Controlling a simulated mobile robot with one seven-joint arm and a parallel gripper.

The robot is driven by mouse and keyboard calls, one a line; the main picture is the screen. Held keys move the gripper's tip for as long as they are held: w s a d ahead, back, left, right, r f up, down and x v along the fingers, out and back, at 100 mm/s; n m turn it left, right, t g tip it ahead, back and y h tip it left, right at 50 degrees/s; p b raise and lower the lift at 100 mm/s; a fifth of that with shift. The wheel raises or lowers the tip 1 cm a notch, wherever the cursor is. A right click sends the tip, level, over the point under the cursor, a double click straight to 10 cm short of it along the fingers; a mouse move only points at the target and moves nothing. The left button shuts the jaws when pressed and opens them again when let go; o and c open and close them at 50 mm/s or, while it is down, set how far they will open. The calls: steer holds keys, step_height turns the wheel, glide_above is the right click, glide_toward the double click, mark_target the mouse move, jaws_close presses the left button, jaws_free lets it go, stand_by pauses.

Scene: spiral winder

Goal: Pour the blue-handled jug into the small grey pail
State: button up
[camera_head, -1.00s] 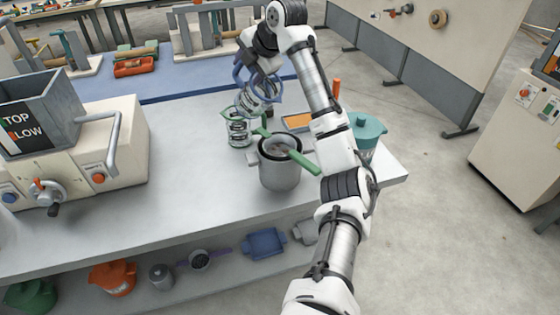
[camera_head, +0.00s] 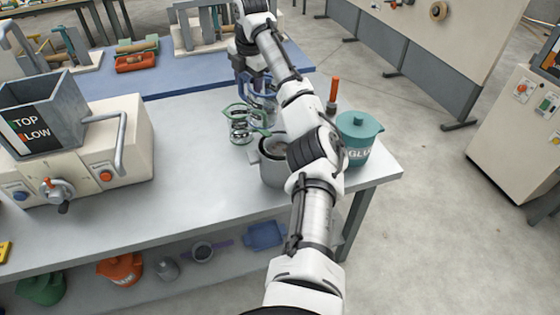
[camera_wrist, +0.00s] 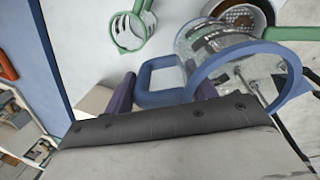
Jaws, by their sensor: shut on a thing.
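The blue-handled jug (camera_head: 266,105) is clear with a blue rim and shows behind my arm at the back of the grey bench. In the wrist view the jug (camera_wrist: 215,42) has its blue handle (camera_wrist: 160,97) between my gripper's purple fingers (camera_wrist: 163,84). My gripper is shut on that handle. The jug looks close to upright in the head view; whether it touches the bench is unclear. The small grey pail (camera_head: 272,173) stands nearer, partly hidden by my arm.
A clear jug with green rim and handle (camera_head: 240,126) stands left of the blue-handled jug. A teal glue pot (camera_head: 358,138) is right of the pail. A cream machine with a grey hopper (camera_head: 40,108) fills the bench's left. The bench's middle is bare.

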steer(key=shift+d+f+g+h, duration=0.1)
steer(key=shift+f+g+h, duration=0.5)
steer(key=shift+f+h, duration=0.15)
steer(key=shift+r, duration=3)
